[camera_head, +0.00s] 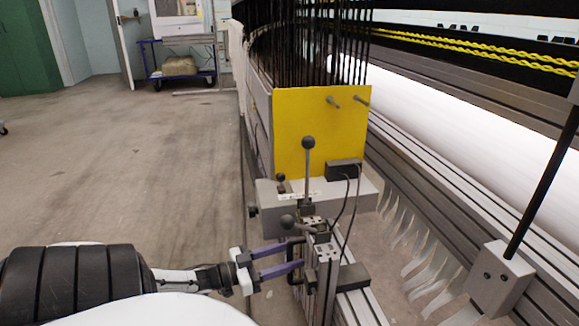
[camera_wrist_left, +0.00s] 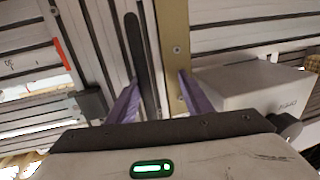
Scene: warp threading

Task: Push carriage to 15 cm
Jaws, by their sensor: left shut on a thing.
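The carriage is a grey block (camera_head: 330,196) with a yellow plate (camera_head: 318,130), knobbed levers and a small black box on top. It sits on a grey slotted rail (camera_head: 365,302) along the machine. My left gripper (camera_head: 297,256), with purple fingers, reaches in from the left and is shut on the black handle (camera_head: 299,240) at the carriage's near side. In the left wrist view the fingers (camera_wrist_left: 157,84) stand on both sides of the dark handle bar (camera_wrist_left: 140,60); the exact contact is hard to see. My right gripper is not in view.
A white roll (camera_head: 470,105) and grey beams run along the right. A grey block with a black rod (camera_head: 500,275) stands at the near right. Pale strips hang beside the rail. The floor to the left is open, with a cart (camera_head: 178,70) far back.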

